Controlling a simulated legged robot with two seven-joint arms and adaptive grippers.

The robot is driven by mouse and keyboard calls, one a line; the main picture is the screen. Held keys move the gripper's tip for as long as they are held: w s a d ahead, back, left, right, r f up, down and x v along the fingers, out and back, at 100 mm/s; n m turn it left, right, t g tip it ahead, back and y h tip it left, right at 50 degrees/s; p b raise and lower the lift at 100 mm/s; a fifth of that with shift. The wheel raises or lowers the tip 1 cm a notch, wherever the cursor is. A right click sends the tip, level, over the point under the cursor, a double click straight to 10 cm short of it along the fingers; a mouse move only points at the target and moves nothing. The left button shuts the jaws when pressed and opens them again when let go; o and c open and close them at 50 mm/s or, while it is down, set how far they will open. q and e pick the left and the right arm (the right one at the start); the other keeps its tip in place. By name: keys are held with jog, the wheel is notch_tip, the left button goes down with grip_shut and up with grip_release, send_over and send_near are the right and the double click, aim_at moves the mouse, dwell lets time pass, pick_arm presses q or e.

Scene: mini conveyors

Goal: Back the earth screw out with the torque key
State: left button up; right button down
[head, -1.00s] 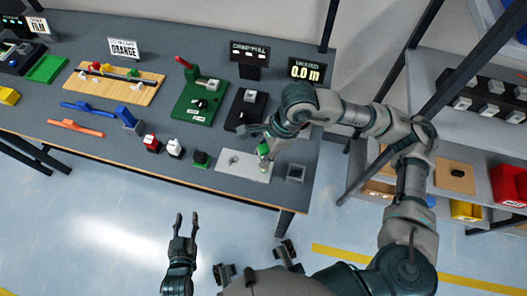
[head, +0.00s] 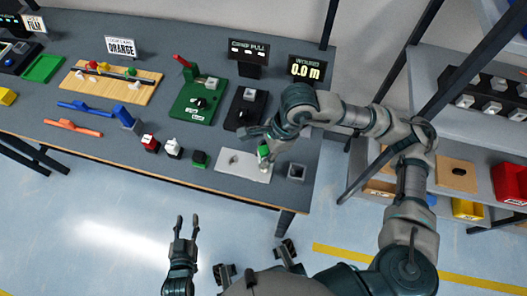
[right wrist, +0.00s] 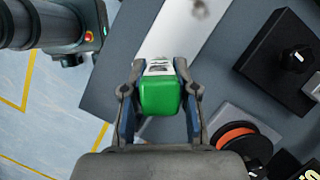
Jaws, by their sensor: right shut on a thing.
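My right gripper (head: 264,152) is shut on a green-topped block with a pale, marked side, likely the torque key (head: 263,151). In the right wrist view the block (right wrist: 160,98) sits between both fingers (right wrist: 159,68), over or beside the light plate. Its lower end is hidden, so contact with the plate cannot be told. The light grey plate (head: 230,168) lies near the table's front right. A small round fitting, perhaps the earth screw (head: 234,159), shows on its left part, left of the gripper. My left gripper (head: 187,222) is open and empty in front of the table.
A black device with a knob (head: 245,110) and a green board (head: 200,100) are behind.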

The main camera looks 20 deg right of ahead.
aim_at(265, 152)
pick_arm(q)
notch_tip(265, 152, down, 9)
jog(key=s+g+b, duration=0.1)
jog(key=b, duration=0.5)
pick_arm(e)
jog(key=n+g, duration=0.1)
jog(key=n, duration=0.3)
jog(key=n+g+h, duration=0.1)
jog(key=n, duration=0.3)
jog(key=n+g+h, duration=0.1)
jog(key=n+g, duration=0.1)
jog(key=n, duration=0.2)
jog(key=shift+f, duration=0.35)
jog(key=shift+r+n+h+p, duration=0.3)
jog(key=shift+r+n+p, duration=0.1)
jog(key=shift+n, duration=0.6)
jog(key=n+h, duration=0.1)
jog(key=n, duration=0.2)
jog(key=shift+r+n+p, duration=0.1)
jog(key=shift+n+p, duration=0.2)
jog(key=shift+p, duration=0.1)
jog(key=shift+r+p, duration=0.3)
jog(key=shift+r, duration=0.15)
jog(key=shift+r+p, duration=1.6)
jog(key=shift+r, duration=0.85)
pick_arm(q)
notch_tip(265, 152, up, 8)
jog(key=shift+w+t, duration=0.4)
pick_arm(e)
jog(key=shift+f, duration=0.2)
